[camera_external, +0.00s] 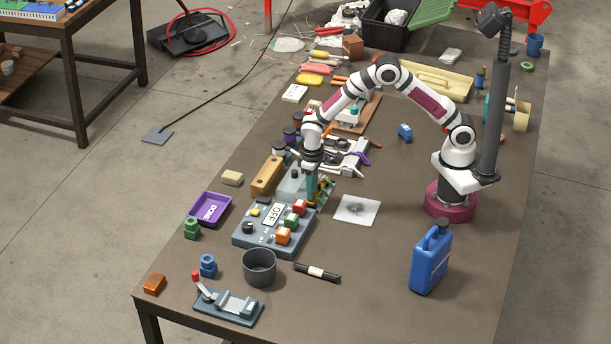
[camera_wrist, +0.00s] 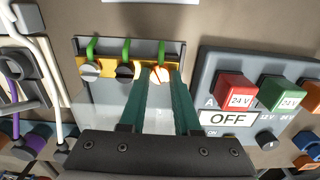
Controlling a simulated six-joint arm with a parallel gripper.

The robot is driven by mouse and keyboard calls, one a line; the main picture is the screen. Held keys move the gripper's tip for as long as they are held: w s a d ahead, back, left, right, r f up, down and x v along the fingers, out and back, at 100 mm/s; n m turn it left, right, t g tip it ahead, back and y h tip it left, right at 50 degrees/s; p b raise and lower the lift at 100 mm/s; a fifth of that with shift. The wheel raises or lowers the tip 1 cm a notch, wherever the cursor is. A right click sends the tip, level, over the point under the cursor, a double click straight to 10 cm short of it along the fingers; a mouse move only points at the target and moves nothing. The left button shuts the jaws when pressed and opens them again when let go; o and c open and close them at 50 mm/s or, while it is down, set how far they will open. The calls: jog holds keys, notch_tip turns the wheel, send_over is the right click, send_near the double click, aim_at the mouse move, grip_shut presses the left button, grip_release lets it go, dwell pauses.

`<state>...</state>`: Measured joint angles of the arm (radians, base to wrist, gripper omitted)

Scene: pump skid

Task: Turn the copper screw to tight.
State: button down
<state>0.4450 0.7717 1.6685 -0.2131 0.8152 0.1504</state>
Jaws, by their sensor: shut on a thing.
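In the wrist view a yellow terminal strip (camera_wrist: 110,62) carries three slotted screws in a row, with green wires behind them. The copper screw (camera_wrist: 159,74) is the rightmost. The silver screw (camera_wrist: 90,71) is on the left and the black screw (camera_wrist: 124,72) in the middle. My gripper (camera_wrist: 161,79) has its teal fingers on either side of the copper screw and is shut on it. The outer camera shows my gripper (camera_external: 312,196) pointing down beside the grey box. There the fingers and arm hide the screw.
A grey control box (camera_external: 262,238) with an OFF sign (camera_wrist: 224,118) and coloured 24 V blocks is close to the right of my fingers in the wrist view. A wooden block (camera_external: 267,176), a white sheet (camera_external: 357,210) and a grey pot (camera_external: 259,267) lie around. Open table lies toward my base.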

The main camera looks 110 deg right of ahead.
jog(key=m, duration=0.5)
dwell(0.6)
jog(key=c, duration=0.6)
grip_release()
notch_tip(320, 180, up, 16)
jog(key=shift+f, duration=0.1)
